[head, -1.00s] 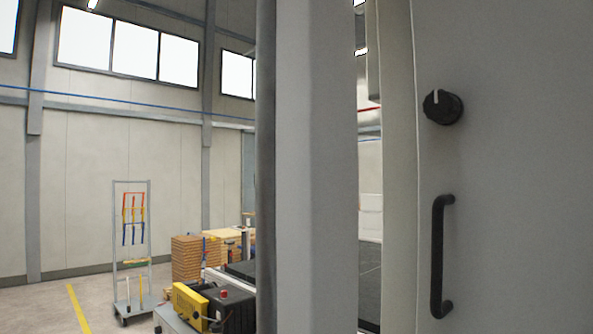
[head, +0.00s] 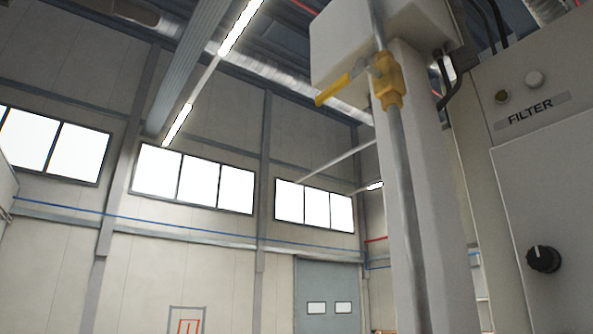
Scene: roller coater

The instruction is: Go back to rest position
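Neither of my grippers is in the head view, and no part of my arms shows. The view looks upward past a grey cabinet marked FILTER (head: 531,111) at the right. The cabinet has a black knob (head: 543,259) on its door and two small round fittings above. A yellow valve with a lever (head: 386,82) sits on a vertical grey pipe (head: 405,200) beside a pale column (head: 435,220). The lever points to the lower left.
The column and cabinet stand close at the right. A grey door (head: 328,280) with two small windows is in the far wall. A rack top (head: 187,312) shows at the bottom edge. The floor is out of view.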

